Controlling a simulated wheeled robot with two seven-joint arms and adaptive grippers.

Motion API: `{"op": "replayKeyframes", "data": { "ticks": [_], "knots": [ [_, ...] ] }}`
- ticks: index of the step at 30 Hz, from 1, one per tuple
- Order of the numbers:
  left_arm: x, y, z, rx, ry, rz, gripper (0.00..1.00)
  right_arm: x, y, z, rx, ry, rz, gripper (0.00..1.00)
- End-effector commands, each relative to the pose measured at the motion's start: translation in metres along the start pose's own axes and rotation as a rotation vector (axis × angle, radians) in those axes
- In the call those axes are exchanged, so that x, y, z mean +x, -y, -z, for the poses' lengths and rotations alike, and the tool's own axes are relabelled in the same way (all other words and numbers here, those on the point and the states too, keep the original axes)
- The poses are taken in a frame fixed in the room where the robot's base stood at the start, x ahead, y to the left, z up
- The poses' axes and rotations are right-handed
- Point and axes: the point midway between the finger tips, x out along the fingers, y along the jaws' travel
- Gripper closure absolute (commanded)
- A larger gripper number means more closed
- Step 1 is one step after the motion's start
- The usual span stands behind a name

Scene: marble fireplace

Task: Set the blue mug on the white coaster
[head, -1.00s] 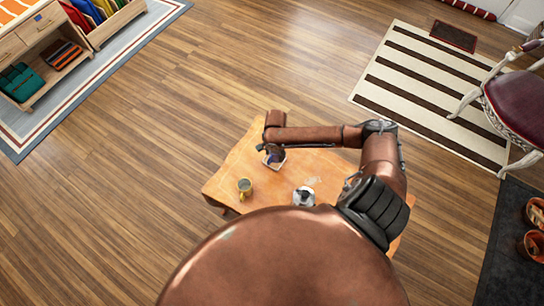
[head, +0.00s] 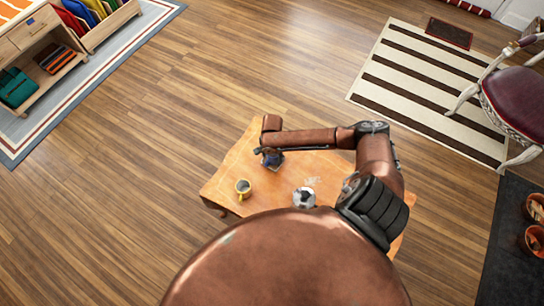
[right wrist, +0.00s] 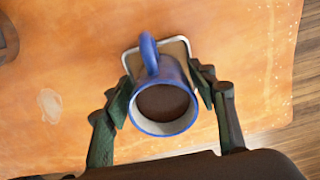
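The blue mug (right wrist: 165,100), dark brown inside, sits between the fingers of my right gripper (right wrist: 162,90) in the right wrist view. Both finger pads lie against its sides, and its handle points up the picture. The white-rimmed square coaster (right wrist: 128,61) shows behind and partly under the mug. I cannot tell whether the mug's base touches it. In the head view the blue mug (head: 272,161) is small and partly hidden by my right gripper (head: 268,152), near the far edge of the table. My left gripper is not in view.
The wooden table (head: 235,165) also holds a yellow mug (head: 243,187) at its left and a small black-and-white object (head: 304,197) near my body. A pale mark (head: 312,182) shows on the tabletop. A chair (head: 515,100) stands far right.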

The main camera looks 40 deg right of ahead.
Motion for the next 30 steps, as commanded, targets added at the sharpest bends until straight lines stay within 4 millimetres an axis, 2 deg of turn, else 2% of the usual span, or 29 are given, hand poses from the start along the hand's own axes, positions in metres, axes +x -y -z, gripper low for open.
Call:
{"op": "replayKeyframes", "data": {
  "ticks": [3, 11, 14, 17, 24, 30],
  "knots": [
    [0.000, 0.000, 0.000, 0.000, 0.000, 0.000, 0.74, 0.000, 0.000, 0.000, 0.000, 0.000, 0.000, 0.39],
    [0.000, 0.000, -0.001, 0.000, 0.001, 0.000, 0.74, -0.001, 0.000, 0.000, -0.001, 0.000, 0.000, 0.39],
    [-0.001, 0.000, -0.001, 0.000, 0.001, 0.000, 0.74, -0.007, 0.000, 0.000, -0.001, 0.000, 0.001, 0.39],
    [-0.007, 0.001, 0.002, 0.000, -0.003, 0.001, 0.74, -0.023, 0.000, 0.000, 0.000, 0.000, 0.002, 0.39],
    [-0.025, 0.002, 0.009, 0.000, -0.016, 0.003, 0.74, -0.075, 0.001, 0.000, -0.001, 0.000, 0.005, 0.39],
    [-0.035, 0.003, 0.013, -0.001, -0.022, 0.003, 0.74, -0.108, 0.000, 0.000, 0.000, 0.000, 0.001, 0.39]
  ]
}}
